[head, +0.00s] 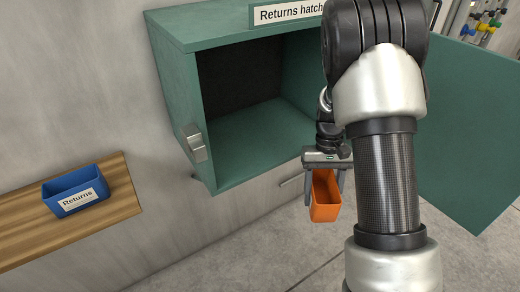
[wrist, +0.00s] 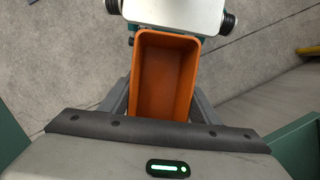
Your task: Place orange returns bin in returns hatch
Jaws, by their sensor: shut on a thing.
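The orange returns bin (head: 325,198) hangs upright in my gripper (head: 326,180), in front of and below the hatch opening in the head view. In the wrist view the orange bin (wrist: 165,80) is seen from above, empty, with a finger of my gripper (wrist: 163,105) on each side. The returns hatch (head: 250,140) is a green box on the wall with a label on top. Its door (head: 465,140) is swung open to the right. The visible part of the hatch interior is empty; my arm hides its right side.
A blue bin (head: 75,190) labelled "Returns" sits on a wooden shelf (head: 120,195) at the left. A latch block (head: 194,143) sticks out from the hatch's left front edge. Grey floor (head: 270,250) lies below. Small coloured items (head: 482,28) show at the top right.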

